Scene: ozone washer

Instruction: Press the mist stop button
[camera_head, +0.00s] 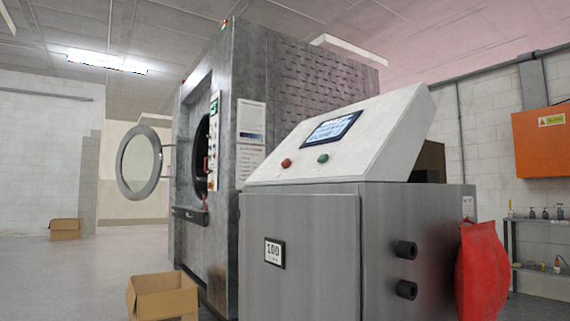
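A grey metal control console (300,245) stands in the middle, with a sloped white top (375,140). The slope carries a round red button (286,163) on the left and a round green button (323,158) to its right. A lit blue screen (331,129) sits above them. No readable label shows which button is the mist stop. The large washer (250,110) behind has its own small buttons (211,151) on a narrow front strip, too small to tell apart. Neither of my grippers is in view.
The washer's round glass door (139,162) stands open to the left. An open cardboard box (165,297) is on the floor before the washer, another (65,229) farther back. A red bag (482,270) is at the console's right side.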

